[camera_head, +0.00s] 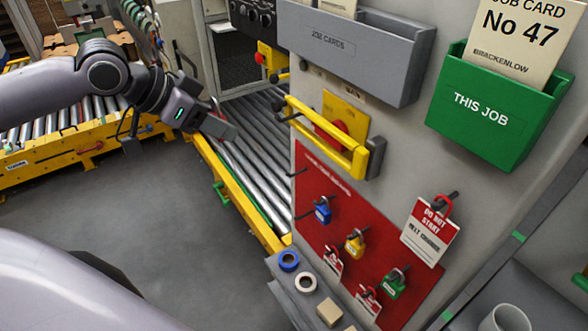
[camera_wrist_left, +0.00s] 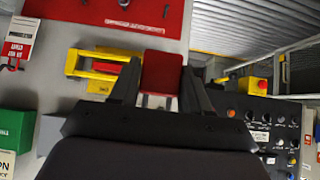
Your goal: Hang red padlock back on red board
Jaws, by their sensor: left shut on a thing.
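The red board (camera_head: 318,185) is on the grey cabinet's lower left; it also shows at the top of the left wrist view (camera_wrist_left: 120,14). A blue padlock (camera_head: 323,211), a yellow padlock (camera_head: 355,244) and a green padlock (camera_head: 393,285) hang on it. Bare dark hooks stick out near its left edge. My left gripper (camera_head: 218,122) is left of the cabinet, above the rollers and apart from the board. In the left wrist view it is shut on the red padlock (camera_wrist_left: 161,74), whose body sits between the fingers. The padlock is mostly hidden in the head view. My right gripper is not in view.
A yellow handle (camera_head: 322,137) juts out above the board. A "DO NOT START" tag (camera_head: 430,234) hangs to the board's right. A grey card holder (camera_head: 350,52) and green box (camera_head: 500,112) are higher up. A ledge with tape rolls (camera_head: 289,261) lies below. Open space lies left of the board.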

